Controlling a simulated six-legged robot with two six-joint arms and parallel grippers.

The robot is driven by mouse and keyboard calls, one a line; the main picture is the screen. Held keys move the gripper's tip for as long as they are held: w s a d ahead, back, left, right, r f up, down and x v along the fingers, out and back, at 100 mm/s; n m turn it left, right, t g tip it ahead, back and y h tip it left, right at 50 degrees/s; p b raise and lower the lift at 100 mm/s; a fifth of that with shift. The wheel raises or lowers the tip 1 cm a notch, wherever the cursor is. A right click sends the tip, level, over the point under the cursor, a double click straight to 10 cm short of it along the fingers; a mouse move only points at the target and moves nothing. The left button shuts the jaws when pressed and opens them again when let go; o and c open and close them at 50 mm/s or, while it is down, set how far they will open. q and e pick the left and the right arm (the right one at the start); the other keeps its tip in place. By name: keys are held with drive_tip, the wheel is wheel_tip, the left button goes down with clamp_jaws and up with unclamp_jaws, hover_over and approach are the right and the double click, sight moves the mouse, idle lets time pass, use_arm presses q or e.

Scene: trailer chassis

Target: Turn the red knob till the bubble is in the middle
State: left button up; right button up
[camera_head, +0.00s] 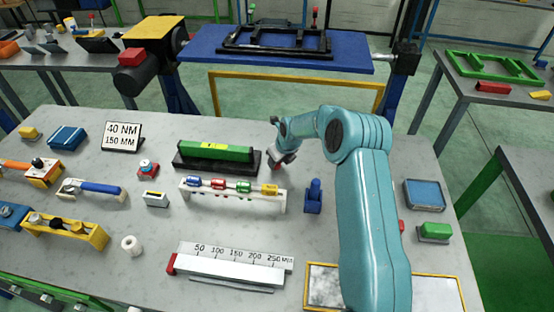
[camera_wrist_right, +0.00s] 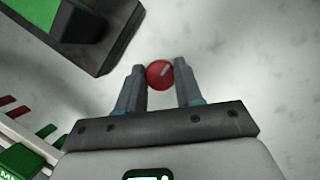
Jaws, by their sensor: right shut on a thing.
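The green level (camera_head: 215,151) lies on a black base (camera_head: 186,163) at the middle of the table. Its yellow vial window (camera_head: 214,145) faces up, but the bubble's place is too small to read. My right gripper (camera_head: 281,162) is at the right end of the base. In the right wrist view the red knob (camera_wrist_right: 160,74), with a pale mark on its top, sits between the two fingertips of this gripper, which is shut on it. A corner of the green level (camera_wrist_right: 82,20) and its black base (camera_wrist_right: 118,38) show at the upper left there. My left gripper is out of view.
A white rack (camera_head: 232,198) with several coloured pieces stands just in front of the level. A blue stand (camera_head: 313,196) is close to my right arm. A white scale (camera_head: 230,262) lies nearer the front. A sign reading 40 NM, 150 MM (camera_head: 122,136) stands to the left.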

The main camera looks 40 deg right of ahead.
drive_tip(key=shift+d, duration=0.1)
drive_tip(key=o, duration=0.9)
drive_tip(key=shift+s+r, duration=0.1)
drive_tip(key=shift+o, duration=0.6)
drive_tip(key=shift+s, duration=0.1)
drive_tip(key=shift+r+p, duration=0.3)
drive_tip(key=shift+r, duration=0.1)
drive_tip(key=p+v, duration=0.1)
drive_tip(key=v, duration=1.4)
drive_tip(key=shift+s+r, duration=0.25)
drive_tip(key=shift+s, duration=0.05)
